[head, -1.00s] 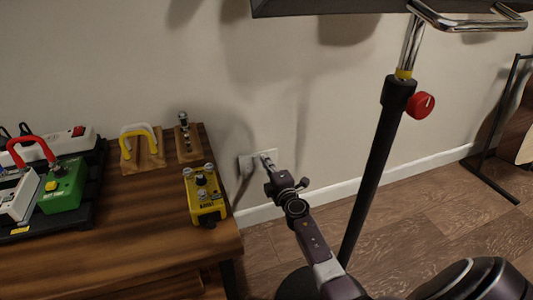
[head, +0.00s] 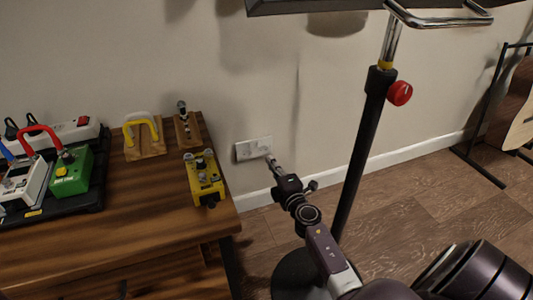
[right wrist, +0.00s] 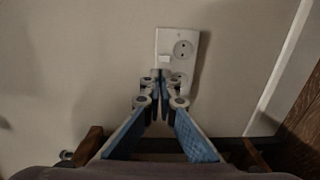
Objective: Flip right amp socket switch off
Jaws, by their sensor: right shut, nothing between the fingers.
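The white wall socket plate (head: 251,149) is low on the wall, just right of the wooden table. My right gripper (head: 269,158) is shut and empty, with its tips at the plate's lower right edge. In the right wrist view, the plate (right wrist: 184,46) shows a round outlet at upper right and a small white switch at left. The shut fingertips (right wrist: 160,75) are just below that switch and hide the plate's lower left part. I cannot tell whether they touch it or which way the switch is set. My left gripper is not in view.
The wooden table (head: 150,212) holds a yellow pedal (head: 204,180), a green pedal (head: 72,172) and a white power strip (head: 72,135). A black stand (head: 362,150) with a red knob (head: 399,93) rises right of my right arm. A guitar (head: 522,118) is at the far right.

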